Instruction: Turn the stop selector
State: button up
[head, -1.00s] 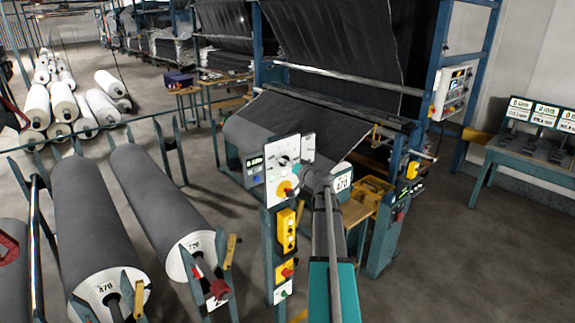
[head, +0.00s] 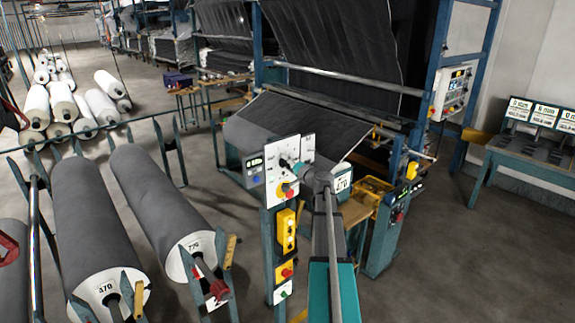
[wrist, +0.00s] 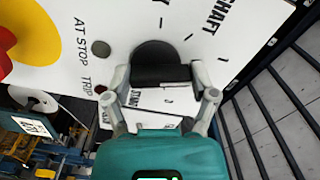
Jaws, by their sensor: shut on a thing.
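The stop selector appears to be the black round knob (wrist: 160,58) with a raised grip bar, on a white panel (wrist: 125,20) with tick marks around it. My gripper (wrist: 160,82) is shut on the knob's bar, one finger on each side. In the head view my gripper (head: 301,168) reaches the white panel (head: 272,172) on its post from the right. The words "SHAFT", "AT STOP" and "TRIP" are readable on the panel in the wrist view. The bar's pointing end is hard to make out.
A red button on a yellow disc (wrist: 30,30) sits on the same panel, close to my gripper. Below the panel is a yellow button box (head: 286,231). Floor at right is clear.

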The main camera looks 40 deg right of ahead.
jog(key=o, duration=1)
jog(key=shift+o, duration=0.2)
jog(key=shift+s, duration=0.1)
jog(key=s, duration=1.1)
jog(key=shift+s, duration=0.4)
